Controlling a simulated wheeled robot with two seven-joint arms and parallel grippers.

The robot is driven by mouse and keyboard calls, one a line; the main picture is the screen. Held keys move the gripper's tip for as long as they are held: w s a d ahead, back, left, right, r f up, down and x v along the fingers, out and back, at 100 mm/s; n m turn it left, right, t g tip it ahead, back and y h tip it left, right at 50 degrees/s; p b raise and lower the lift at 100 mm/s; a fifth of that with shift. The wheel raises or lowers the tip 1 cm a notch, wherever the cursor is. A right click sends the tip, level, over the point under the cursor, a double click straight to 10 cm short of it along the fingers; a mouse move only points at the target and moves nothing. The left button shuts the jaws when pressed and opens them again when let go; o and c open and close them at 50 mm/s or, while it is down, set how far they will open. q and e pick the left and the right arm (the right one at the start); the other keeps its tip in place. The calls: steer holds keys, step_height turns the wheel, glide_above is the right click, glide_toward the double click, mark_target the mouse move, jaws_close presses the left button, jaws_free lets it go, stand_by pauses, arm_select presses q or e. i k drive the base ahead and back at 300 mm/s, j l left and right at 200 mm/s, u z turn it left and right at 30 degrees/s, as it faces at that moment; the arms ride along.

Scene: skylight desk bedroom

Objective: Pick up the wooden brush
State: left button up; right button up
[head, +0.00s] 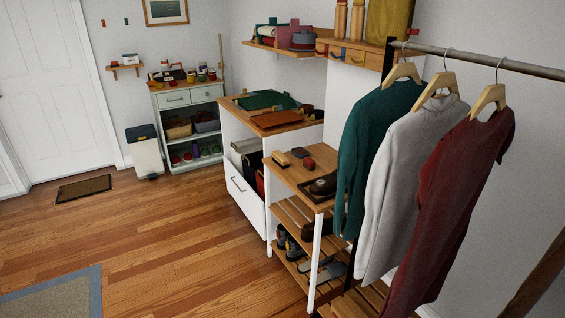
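A small brown block-shaped item with a dark underside, which looks like the wooden brush (281,158), lies on the wooden top (290,174) of the low shelf unit at the centre right. It is near the far left edge of that top. A flat dark item (300,152) and a small dark red block (309,163) lie close beside it. Its bristles are too small to make out clearly. Neither of my grippers shows in the head view.
Slatted shelves with shoes (290,247) are below.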

mark_target(281, 160)
steer(key=u, duration=0.3)
steer(key=i+j+u, duration=0.15)
steer(key=i+u, duration=0.25)
steer(key=i+j+u, duration=0.1)
steer(key=i+u, duration=0.3)
steer(key=i+z, duration=0.2)
steer(key=i, duration=0.9)
steer(key=i+j+z, duration=0.2)
steer(key=i, duration=0.9)
steer(key=i+z, duration=0.25)
steer(key=i, duration=0.8)
steer(key=i+l+z, duration=0.1)
steer(key=i+z, duration=0.2)
steer(key=z, duration=0.15)
steer(key=i+z, duration=0.25)
steer(key=z, duration=0.2)
steer(key=i+j+z, duration=0.15)
steer(key=i+z, duration=0.15)
steer(key=z, duration=0.55)
steer(key=i+z, duration=0.1)
steer(key=z, duration=0.75)
steer(key=i+j+z, duration=0.1)
steer(key=z, duration=0.3)
steer(key=j+z, duration=0.1)
steer(key=z, duration=2.05)
